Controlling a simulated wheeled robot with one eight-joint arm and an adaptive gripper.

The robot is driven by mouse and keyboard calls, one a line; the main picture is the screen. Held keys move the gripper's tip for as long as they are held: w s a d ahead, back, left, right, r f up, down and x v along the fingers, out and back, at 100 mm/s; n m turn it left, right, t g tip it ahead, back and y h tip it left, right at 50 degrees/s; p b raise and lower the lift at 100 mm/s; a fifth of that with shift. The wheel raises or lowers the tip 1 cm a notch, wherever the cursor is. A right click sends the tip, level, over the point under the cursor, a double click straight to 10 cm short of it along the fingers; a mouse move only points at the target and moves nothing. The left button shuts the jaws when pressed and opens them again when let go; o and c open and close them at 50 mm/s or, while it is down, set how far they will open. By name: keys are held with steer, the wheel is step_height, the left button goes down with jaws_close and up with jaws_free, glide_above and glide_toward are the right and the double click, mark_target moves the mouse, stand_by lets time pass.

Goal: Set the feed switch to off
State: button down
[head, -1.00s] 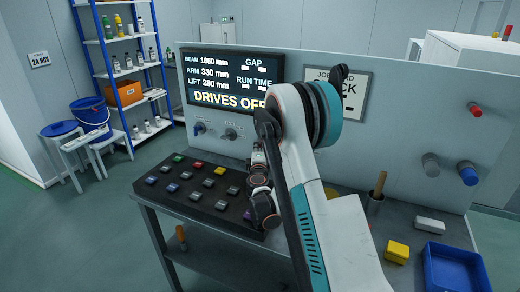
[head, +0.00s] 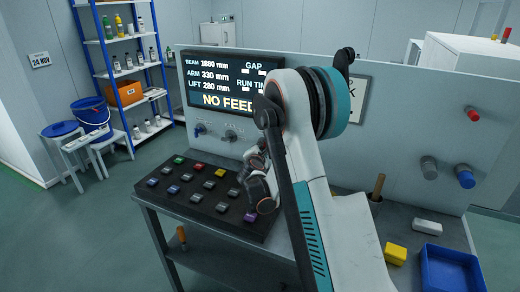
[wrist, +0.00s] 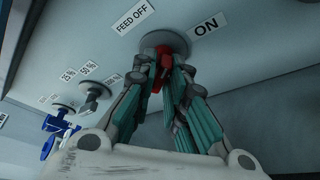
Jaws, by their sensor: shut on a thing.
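The feed switch (wrist: 165,62) has a red handle on a round grey plate in the wrist view. A "FEED OFF" label (wrist: 132,18) is at its upper left and an "ON" label (wrist: 208,26) at its upper right. My gripper (wrist: 166,78) is shut on the red handle, with a finger on each side. The fingers cover part of the handle, so I cannot tell exactly which label it points at. In the head view my arm hides the switch and the fingertips. The panel screen (head: 222,85) there reads "NO FEED".
A grey percentage dial (wrist: 92,90) and a blue knob (wrist: 54,124) sit left of the switch. A button console (head: 200,205) lies below the panel. A yellow block (head: 396,253) and blue tray (head: 450,268) are on the bench at right.

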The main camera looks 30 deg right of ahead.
steer(key=shift+w+a+n+g+h+p, duration=0.1)
steer(key=shift+n+g+h+p, duration=0.3)
steer(key=shift+n+g, duration=1)
steer(key=shift+w+a+n+g+h+p, duration=0.15)
steer(key=shift+n+g+h, duration=0.5)
steer(key=shift+n, duration=1.35)
steer(key=c, duration=1.7)
jaws_free()
steer(key=shift+r+n, duration=0.1)
steer(key=shift+n, duration=0.2)
steer(key=v, duration=1.2)
steer(key=shift+w, duration=0.1)
